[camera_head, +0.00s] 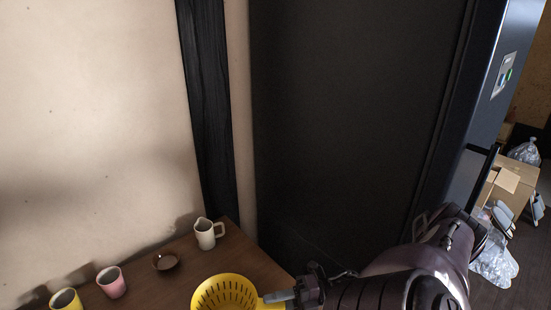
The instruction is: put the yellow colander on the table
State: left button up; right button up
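The yellow colander (225,292) is at the bottom edge of the head view, and its lower part is cut off. Slots show in its inner wall. My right gripper (276,297) comes in from the right, and its fingers are closed at the colander's right side, on its rim or handle. The colander appears over the brown wooden table (182,279). I cannot tell whether its base touches the table. My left gripper is out of view.
A white pitcher (206,234) stands near the table's far corner. A small brown dish (165,261), a pink cup (111,282) and a yellow cup (66,300) are to the left. A dark panel (350,120) rises behind. A cardboard box (512,184) and plastic bags lie at far right.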

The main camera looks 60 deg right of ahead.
jog(key=shift+r, duration=0.15)
jog(key=v, duration=0.7)
jog(key=shift+s+d, duration=0.2)
jog(key=shift+s, duration=0.05)
dwell(0.3)
